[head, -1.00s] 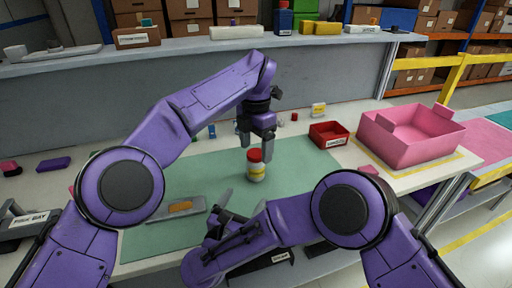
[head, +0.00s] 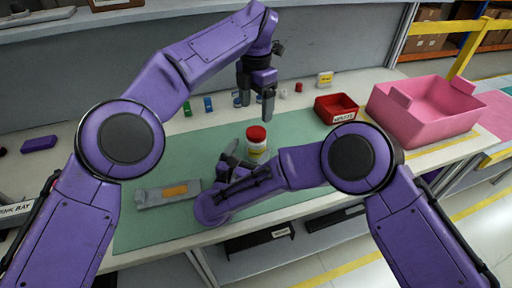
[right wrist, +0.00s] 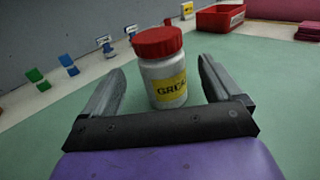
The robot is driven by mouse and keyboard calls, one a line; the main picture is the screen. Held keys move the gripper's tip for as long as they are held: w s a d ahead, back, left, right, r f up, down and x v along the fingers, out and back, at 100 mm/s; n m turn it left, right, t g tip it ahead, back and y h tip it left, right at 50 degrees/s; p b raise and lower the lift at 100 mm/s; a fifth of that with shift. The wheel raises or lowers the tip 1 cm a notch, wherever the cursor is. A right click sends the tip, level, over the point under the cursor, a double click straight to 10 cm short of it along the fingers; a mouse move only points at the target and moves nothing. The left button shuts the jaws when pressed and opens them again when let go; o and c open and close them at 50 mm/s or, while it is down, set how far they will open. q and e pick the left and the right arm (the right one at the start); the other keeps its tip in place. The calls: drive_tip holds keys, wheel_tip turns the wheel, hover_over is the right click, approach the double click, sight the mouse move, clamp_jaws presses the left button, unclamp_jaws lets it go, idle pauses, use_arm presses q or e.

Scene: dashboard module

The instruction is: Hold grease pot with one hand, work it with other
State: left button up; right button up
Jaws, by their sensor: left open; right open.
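The grease pot (head: 256,148) is a white jar with a red lid and a yellow label, standing upright on the green mat (head: 207,160). In the right wrist view the pot (right wrist: 165,82) stands just ahead of and between the fingers of my right gripper (right wrist: 160,88), which are open and apart from it. In the head view my right gripper (head: 236,158) is low, just left of the pot, partly hidden by its own wrist. My left gripper (head: 257,104) is open and empty, pointing down above and behind the pot's lid.
A grey tool with an orange patch (head: 168,193) lies on the mat at left. A red labelled bin (head: 337,108) and a large pink tote (head: 425,110) stand at right. Small coloured items, such as a green one (head: 187,108), line the back.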

sight(258, 136)
use_arm(q)
drive_tip(key=shift+s+r, duration=0.1)
drive_tip(key=shift+s, duration=0.05)
use_arm(e)
drive_tip(key=x, duration=0.6)
drive_tip(key=shift+w+d+r, duration=0.1)
drive_tip(key=shift+w+d, duration=0.1)
drive_tip(key=shift+w, duration=0.1)
